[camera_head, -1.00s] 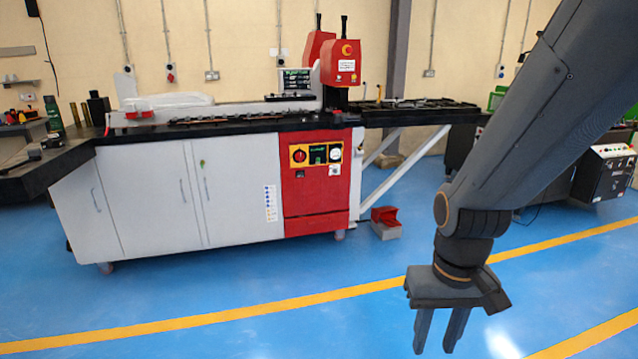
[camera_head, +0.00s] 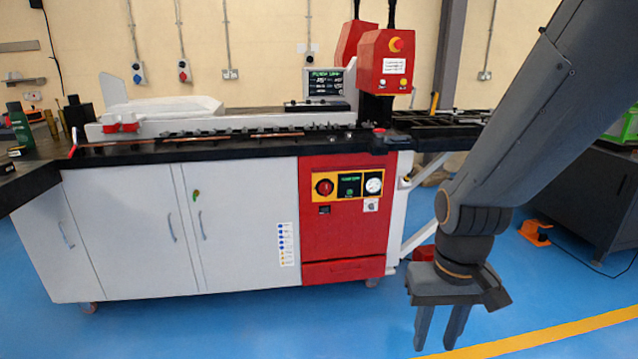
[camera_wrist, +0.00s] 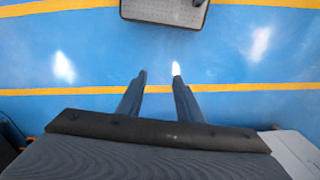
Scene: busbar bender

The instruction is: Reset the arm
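My gripper (camera_head: 436,338) hangs fingers-down at the lower right of the head view, in front of and to the right of the busbar bender (camera_head: 345,220). Its two fingers are apart with nothing between them. In the wrist view, the same open fingers (camera_wrist: 160,75) show above bare blue floor, with a gap between the tips. The bender is a long white cabinet with a red control section, a black top and a red punch head (camera_head: 388,62).
Blue floor (camera_head: 250,335) with a yellow line (camera_head: 560,338) lies in front of the bender. A dark cabinet (camera_head: 590,195) stands at the right, with an orange item (camera_head: 535,232) on the floor near it. A grey box-like thing (camera_wrist: 165,10) shows at the top of the wrist view.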

